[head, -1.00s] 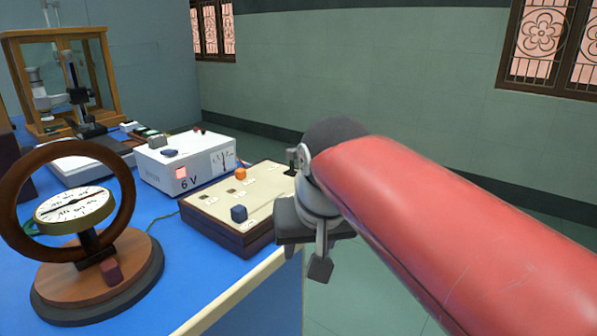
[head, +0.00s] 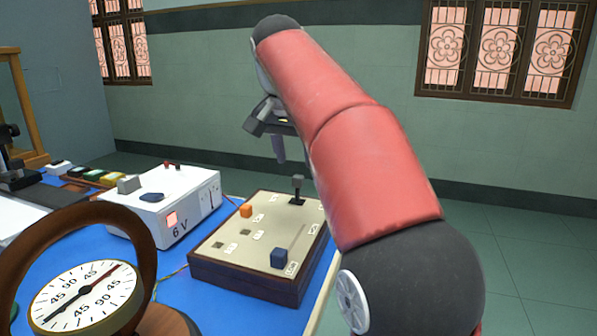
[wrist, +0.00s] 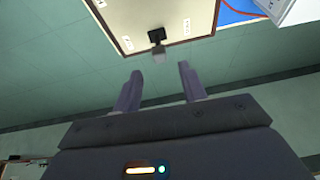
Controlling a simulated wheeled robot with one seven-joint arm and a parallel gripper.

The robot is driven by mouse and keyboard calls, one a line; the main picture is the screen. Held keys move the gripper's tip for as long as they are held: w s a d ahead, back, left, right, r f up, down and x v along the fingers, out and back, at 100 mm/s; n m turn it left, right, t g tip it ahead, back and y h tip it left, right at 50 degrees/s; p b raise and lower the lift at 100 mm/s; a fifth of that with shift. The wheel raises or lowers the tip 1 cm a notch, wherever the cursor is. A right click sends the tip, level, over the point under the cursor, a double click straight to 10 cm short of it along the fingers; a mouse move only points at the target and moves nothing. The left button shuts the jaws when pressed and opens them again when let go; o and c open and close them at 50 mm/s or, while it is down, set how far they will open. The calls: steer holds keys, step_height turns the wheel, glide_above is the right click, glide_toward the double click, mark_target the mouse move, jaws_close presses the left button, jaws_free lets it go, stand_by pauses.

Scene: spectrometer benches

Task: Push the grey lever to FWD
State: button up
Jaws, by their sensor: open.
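The grey lever (head: 298,187) stands up from a black base at the far right corner of a cream-topped wooden box (head: 245,281). In the wrist view the lever's grey knob (wrist: 158,57) shows beyond my fingertips, roughly between their lines. My gripper (head: 279,150) is raised above and behind the lever in the head view, apart from it. In the wrist view my gripper (wrist: 160,70) is open with nothing between its two fingers. The labels beside the lever are too small to read.
A white 6 V supply (head: 183,217) stands left of the box. A round dial (head: 75,300) in a brown ring is at the front left. The floor to the right is open.

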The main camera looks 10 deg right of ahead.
mark_target(297, 176)
steer(key=x, duration=0.5)
steer(key=shift+f, duration=0.1)
jaws_close()
